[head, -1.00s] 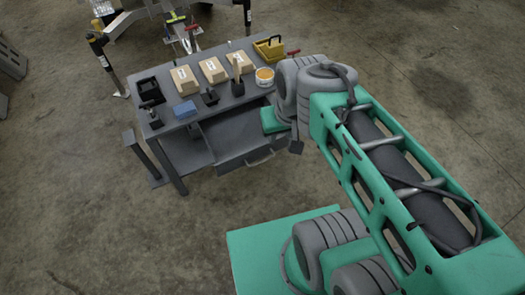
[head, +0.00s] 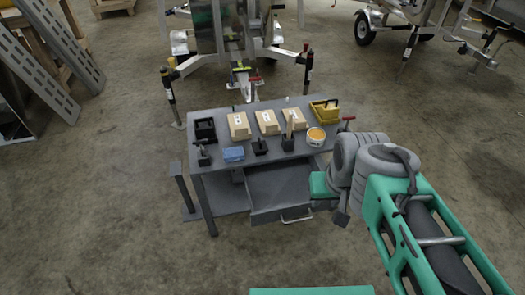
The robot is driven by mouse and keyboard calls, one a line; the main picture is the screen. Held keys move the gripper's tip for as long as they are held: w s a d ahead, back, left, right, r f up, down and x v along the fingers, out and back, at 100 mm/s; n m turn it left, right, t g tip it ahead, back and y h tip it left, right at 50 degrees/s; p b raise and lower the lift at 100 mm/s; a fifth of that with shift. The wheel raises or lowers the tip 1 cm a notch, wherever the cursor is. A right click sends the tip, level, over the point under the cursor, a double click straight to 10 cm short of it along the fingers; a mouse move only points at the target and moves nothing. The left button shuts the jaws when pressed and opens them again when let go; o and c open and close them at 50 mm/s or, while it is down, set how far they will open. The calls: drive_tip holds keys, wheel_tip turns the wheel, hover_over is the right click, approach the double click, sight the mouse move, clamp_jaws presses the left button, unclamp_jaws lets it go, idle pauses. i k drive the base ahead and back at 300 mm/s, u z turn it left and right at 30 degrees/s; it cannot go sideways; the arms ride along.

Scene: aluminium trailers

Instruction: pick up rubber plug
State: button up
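I cannot pick out the rubber plug with certainty. Small dark items stand on the grey workbench (head: 212,185): a black piece at the front left (head: 202,155), a black block (head: 260,146) and a black holder with an upright tan piece (head: 289,139). Any of these is too small to name surely. My arm reaches in from the right, and its grey and green links stand in front of the bench's right side. I cannot make out my gripper's fingers; they seem hidden behind or below the links.
On the bench are a black bin (head: 205,129), three cardboard boxes (head: 267,122), a blue block (head: 233,153), an orange-topped tub (head: 316,138) and a yellow tray (head: 326,111). A drawer (head: 276,213) stands open in front. A trailer with posts is behind.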

sight(260, 147)
drive_tip(key=z, duration=1)
drive_tip(key=i, duration=1.1)
drive_tip(key=u, duration=4.15)
